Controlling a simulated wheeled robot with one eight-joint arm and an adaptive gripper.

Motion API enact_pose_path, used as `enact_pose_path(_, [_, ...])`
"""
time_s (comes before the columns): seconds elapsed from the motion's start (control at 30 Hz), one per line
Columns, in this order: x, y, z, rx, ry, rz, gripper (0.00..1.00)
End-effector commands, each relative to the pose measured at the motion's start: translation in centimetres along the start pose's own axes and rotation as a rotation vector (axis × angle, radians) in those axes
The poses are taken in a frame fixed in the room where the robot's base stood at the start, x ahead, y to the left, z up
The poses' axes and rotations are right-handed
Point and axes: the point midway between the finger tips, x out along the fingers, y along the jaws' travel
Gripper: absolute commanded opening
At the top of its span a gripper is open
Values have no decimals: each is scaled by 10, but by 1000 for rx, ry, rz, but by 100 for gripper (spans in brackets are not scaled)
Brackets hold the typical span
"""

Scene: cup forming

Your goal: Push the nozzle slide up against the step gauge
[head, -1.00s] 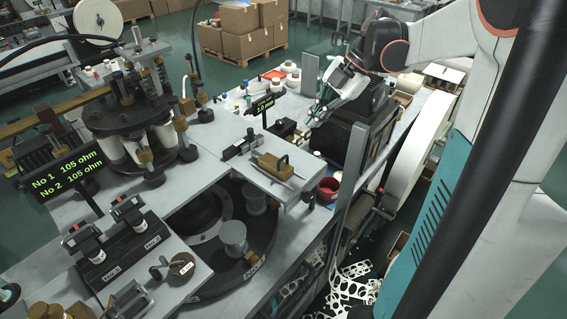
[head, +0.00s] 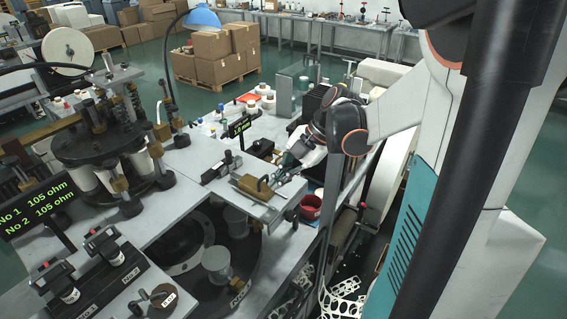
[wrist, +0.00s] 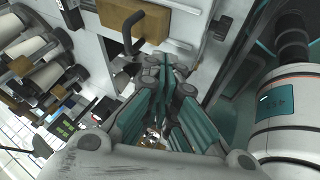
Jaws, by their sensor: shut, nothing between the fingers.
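The nozzle slide looks to be the brass block (head: 254,187) with a dark handle, lying on the pale plate at the near edge of the bench. In the wrist view a brass block (wrist: 150,18) with a dark hooked handle (wrist: 130,35) is at the top. The step gauge looks to be the dark, stepped piece (head: 218,169) just left of the slide, but I cannot be sure. My gripper (head: 278,178) is shut and empty, close to the right of the slide. Its fingertips (wrist: 168,62) point towards the block; I cannot tell whether they touch.
A small green display (head: 239,127) stands behind the slide, its reading unclear. A red cup (head: 311,207) is right of the plate. The round machine opening (head: 175,240) lies in front. A post (head: 327,190) rises near my arm. Bottles and caps crowd the back.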

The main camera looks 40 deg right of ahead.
Motion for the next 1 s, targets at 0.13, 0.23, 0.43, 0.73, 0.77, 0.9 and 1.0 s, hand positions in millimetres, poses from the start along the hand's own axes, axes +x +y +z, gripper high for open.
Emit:
enact_pose_path(0.13, [10,19,2,-2,0,0,0])
enact_pose_path(0.23, [15,26,3,-2,0,0,0])
enact_pose_path(0.43, [18,30,3,0,0,0,0])
enact_pose_path(0.73, [19,32,3,0,0,0,0])
enact_pose_path(0.77, [20,34,3,-1,0,0,0])
enact_pose_path(0.9, [30,52,4,-3,0,0,0])
enact_pose_path(1.0, [35,62,4,-2,0,0,0])
